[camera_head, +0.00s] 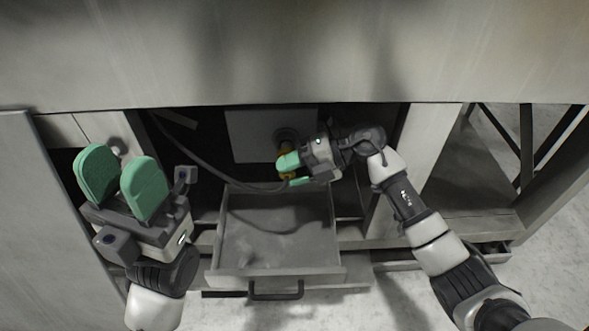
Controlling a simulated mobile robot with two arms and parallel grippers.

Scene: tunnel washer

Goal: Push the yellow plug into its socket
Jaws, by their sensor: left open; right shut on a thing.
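The yellow plug (285,164) shows as a small yellow patch at the green fingers of my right gripper (286,172), which is shut on it. A dark round socket (286,135) on a pale panel sits just above and behind the plug. The gripper hides much of the plug, and I cannot tell whether the plug touches the socket or is in it. My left gripper (121,180) is open and empty at the left, its two green pads apart, away from the plug.
A dark cable (215,177) runs from the upper left of the recess to the plug area. An open, empty grey drawer (275,240) juts out below, with a dark handle (276,290). The metal overhang (300,60) borders the recess above, and a pale post (425,150) stands right.

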